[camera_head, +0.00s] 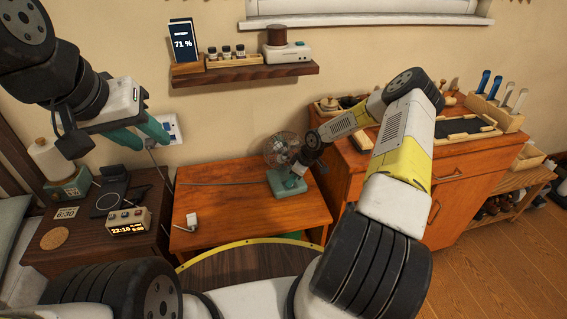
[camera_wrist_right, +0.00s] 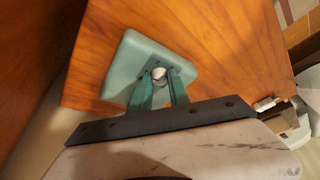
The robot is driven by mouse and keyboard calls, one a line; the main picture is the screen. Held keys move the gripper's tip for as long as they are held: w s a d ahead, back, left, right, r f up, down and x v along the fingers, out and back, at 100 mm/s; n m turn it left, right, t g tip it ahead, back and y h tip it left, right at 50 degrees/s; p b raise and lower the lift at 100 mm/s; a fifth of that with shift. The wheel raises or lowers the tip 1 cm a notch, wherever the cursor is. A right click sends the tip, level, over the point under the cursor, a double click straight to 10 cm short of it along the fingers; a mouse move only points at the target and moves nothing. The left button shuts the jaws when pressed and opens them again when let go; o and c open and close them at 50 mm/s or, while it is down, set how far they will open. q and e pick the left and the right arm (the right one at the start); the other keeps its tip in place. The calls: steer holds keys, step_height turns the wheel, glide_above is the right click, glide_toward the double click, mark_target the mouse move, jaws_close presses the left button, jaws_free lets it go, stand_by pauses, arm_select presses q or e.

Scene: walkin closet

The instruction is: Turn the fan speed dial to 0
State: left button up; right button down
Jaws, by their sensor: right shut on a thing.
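The desk fan (camera_head: 283,148) stands upright on the small wooden table, with a round cage and a teal base (camera_head: 285,186). My right gripper (camera_head: 299,170) reaches the base from the right. In the right wrist view the teal base (camera_wrist_right: 125,72) lies under my right gripper (camera_wrist_right: 159,81). Its two teal fingers are shut on the small silvery speed dial (camera_wrist_right: 160,73), one on each side. The dial's marks and setting cannot be read. My left gripper (camera_head: 148,132) is open and empty, raised in front of the wall at the left, far from the fan.
A wooden cabinet (camera_head: 455,190) stands close at the right. A nightstand (camera_head: 75,245) with a clock is at the left. A wall shelf (camera_head: 245,76) hangs above.

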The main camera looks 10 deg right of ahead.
steer(key=shift+d+n, duration=0.1)
steer(key=shift+n, duration=0.3)
steer(key=c, duration=1.2)
jaws_free()
steer(key=shift+c, duration=0.2)
steer(key=v, duration=0.7)
steer(key=shift+r, duration=0.3)
steer(key=shift+d, duration=0.15)
